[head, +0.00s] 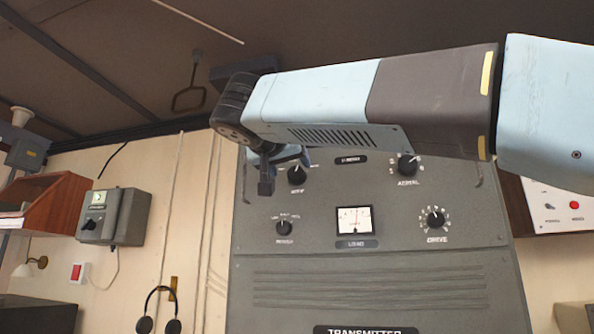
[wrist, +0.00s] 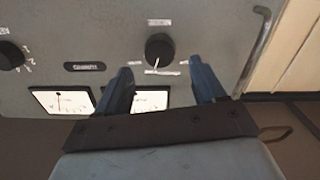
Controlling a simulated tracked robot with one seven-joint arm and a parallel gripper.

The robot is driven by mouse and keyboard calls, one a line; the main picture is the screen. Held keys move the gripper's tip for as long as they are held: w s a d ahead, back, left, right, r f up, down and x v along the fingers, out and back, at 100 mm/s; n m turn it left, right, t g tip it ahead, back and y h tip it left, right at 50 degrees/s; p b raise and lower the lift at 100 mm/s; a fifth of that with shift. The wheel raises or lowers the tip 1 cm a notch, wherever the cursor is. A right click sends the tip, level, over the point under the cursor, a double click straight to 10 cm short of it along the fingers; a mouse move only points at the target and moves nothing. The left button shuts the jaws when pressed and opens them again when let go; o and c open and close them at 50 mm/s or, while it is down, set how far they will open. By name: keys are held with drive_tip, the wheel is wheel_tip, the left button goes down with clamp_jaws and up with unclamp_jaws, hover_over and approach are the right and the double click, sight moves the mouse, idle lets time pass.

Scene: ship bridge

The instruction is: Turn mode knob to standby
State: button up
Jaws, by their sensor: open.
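The transmitter panel (head: 390,262) is grey with several black round knobs. The upper-left knob (head: 297,175) has white markings around it; its label is too blurred to read surely as the mode knob. In the wrist view this knob (wrist: 160,48) appears ahead of the fingertips, with a white line on its lower side. The lower-left knob (head: 283,227) sits below it, label also unclear. My gripper (head: 277,168) is at the panel's upper left, partly overlapping the upper-left knob. In the wrist view my gripper (wrist: 160,68) is open, its blue fingers either side of the knob's line; contact is not visible.
An aerial knob (head: 408,166), drive knob (head: 436,218) and load meter (head: 353,220) lie to the right. A metal handle (wrist: 254,50) runs close to one finger. Two meters (wrist: 62,100) sit near the fingers. My arm hides the panel's top.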

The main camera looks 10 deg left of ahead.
sight(293, 172)
drive_tip(key=shift+w+d, duration=0.15)
drive_tip(key=shift+w, duration=2)
drive_tip(key=shift+c, duration=0.5)
drive_tip(key=c, duration=0.9)
drive_tip(key=shift+o, duration=0.3)
drive_tip(key=shift+d, duration=0.4)
drive_tip(key=shift+a, duration=0.2)
drive_tip(key=shift+c, duration=0.5)
drive_tip(key=shift+a+r+n, duration=0.1)
drive_tip(key=shift+a+n, duration=0.1)
drive_tip(key=shift+n, duration=0.9)
drive_tip(key=n, duration=0.5)
drive_tip(key=shift+a, duration=0.1)
drive_tip(key=shift+n, duration=0.4)
